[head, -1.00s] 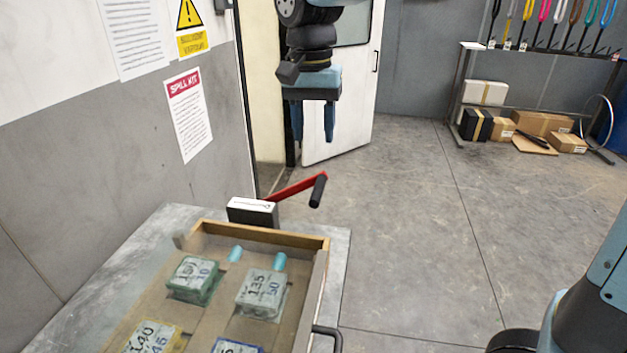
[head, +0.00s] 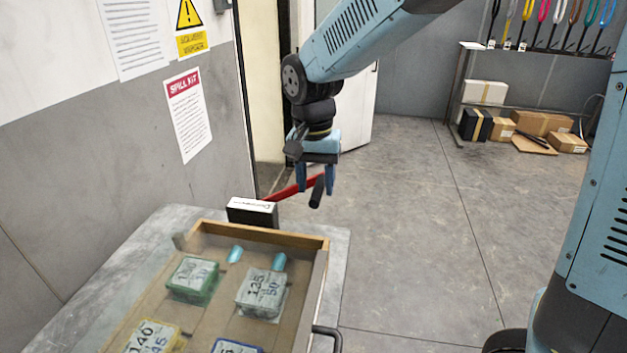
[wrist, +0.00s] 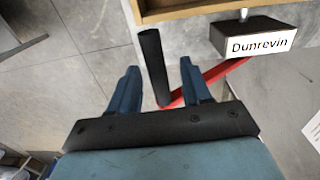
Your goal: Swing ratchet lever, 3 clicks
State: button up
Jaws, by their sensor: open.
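The ratchet lever is a red arm (head: 289,190) with a black grip (head: 317,191) at its free end. It comes out of a black box (head: 253,212) with a white label, which stands at the far edge of the bench. In the wrist view the label reads "Dunrevin" (wrist: 259,45). My gripper (head: 317,191) is open, fingers pointing down, at the lever's grip end. In the wrist view the black grip (wrist: 152,62) stands between my two blue fingers (wrist: 158,75), with a gap on each side. I see no contact.
A wooden-edged drawer (head: 292,237) with several labelled boxes lies on the grey bench (head: 115,258) in front of the lever. A wall (head: 203,155) with posted sheets is at left. Open floor (head: 420,235) lies to the right. A shelf with cartons (head: 543,122) stands far back right.

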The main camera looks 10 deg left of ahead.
jog(key=shift+c, duration=0.4)
jog(key=c, duration=0.7)
grip_shut()
jog(key=shift+a, duration=0.1)
